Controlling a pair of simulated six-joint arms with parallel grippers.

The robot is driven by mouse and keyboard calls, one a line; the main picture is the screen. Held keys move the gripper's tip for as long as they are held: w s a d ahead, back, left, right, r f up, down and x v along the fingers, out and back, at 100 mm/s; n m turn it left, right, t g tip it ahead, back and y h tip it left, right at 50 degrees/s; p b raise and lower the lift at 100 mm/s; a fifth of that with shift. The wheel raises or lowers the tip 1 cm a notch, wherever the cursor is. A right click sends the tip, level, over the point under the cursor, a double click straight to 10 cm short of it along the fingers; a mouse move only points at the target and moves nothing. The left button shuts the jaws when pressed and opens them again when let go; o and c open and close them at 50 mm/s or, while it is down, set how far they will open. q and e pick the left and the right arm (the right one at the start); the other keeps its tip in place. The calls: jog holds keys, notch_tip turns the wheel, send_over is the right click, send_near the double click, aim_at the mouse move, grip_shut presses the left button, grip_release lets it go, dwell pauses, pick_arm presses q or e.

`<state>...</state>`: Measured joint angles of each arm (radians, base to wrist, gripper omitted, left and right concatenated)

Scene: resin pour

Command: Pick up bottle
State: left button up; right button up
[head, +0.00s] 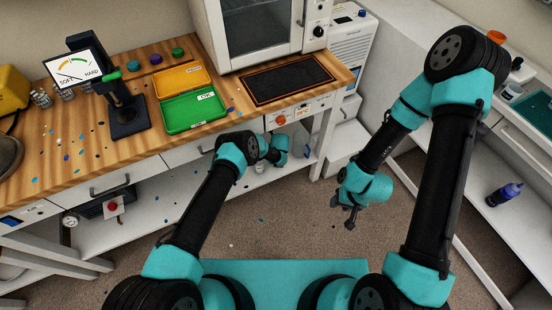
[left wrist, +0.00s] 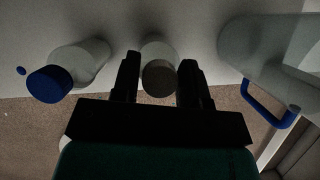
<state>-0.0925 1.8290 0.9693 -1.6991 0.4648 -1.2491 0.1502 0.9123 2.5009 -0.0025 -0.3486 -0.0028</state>
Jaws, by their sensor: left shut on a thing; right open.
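A pale bottle (left wrist: 158,52) with a grey-brown cap (left wrist: 158,77) is between the two fingers of my left gripper (left wrist: 160,80) in the left wrist view. The gripper is shut on it. The bottle's far end is by a pale surface; I cannot tell whether it touches. In the head view my left arm reaches to the lower shelf under the bench, and its gripper is largely hidden there. A small whitish bottle (head: 259,168) shows beside it. My right gripper (head: 349,217) is open and empty above the carpet.
In the left wrist view a blue-capped bottle (left wrist: 75,70) is left of the fingers, and a large clear jug with a blue handle (left wrist: 268,102) is right. The bench (head: 180,155) overhangs the lower shelf. A blue bottle (head: 505,194) lies on the right-hand shelf.

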pick_arm(q)
grip_shut()
